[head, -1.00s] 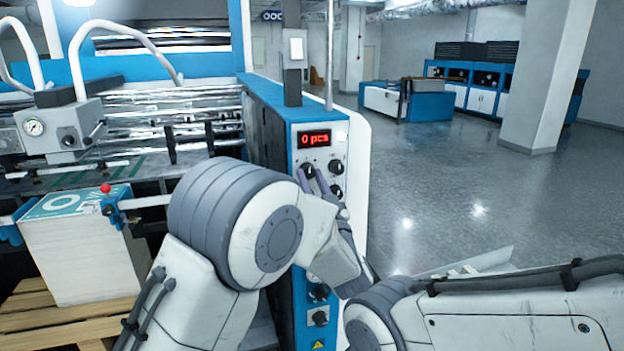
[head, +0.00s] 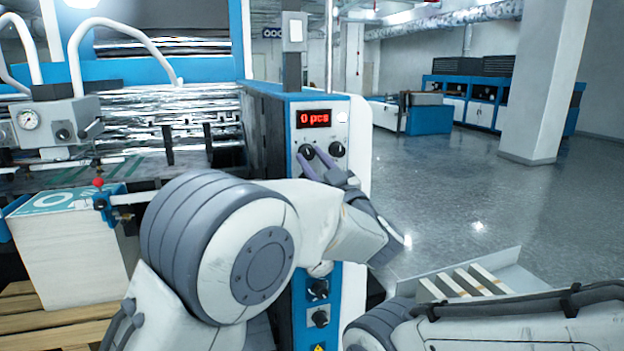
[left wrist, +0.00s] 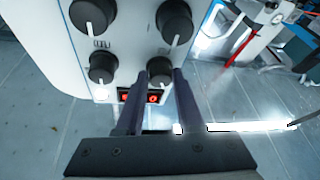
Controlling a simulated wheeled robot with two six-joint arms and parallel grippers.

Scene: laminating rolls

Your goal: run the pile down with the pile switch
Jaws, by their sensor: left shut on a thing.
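The control panel (head: 317,132) stands at centre in the head view, its red display reading "0 pcs". My left gripper (head: 307,159) reaches the panel's upper-left black knob (head: 306,151). In the left wrist view the two dark fingers (left wrist: 160,80) are shut on this knob (left wrist: 160,66), one on each side, near the display. I cannot read the knobs' labels, so I cannot tell which is the pile switch. The pile (head: 72,250) is a pale stack with a green-printed top at the left. My right gripper is out of view.
Other knobs sit close by: one to the right (head: 337,149), and lower ones (head: 318,290) under my left arm. The pile stands on a wooden pallet (head: 60,325). A slatted tray (head: 468,283) lies at lower right. The grey floor (head: 450,190) beyond is open.

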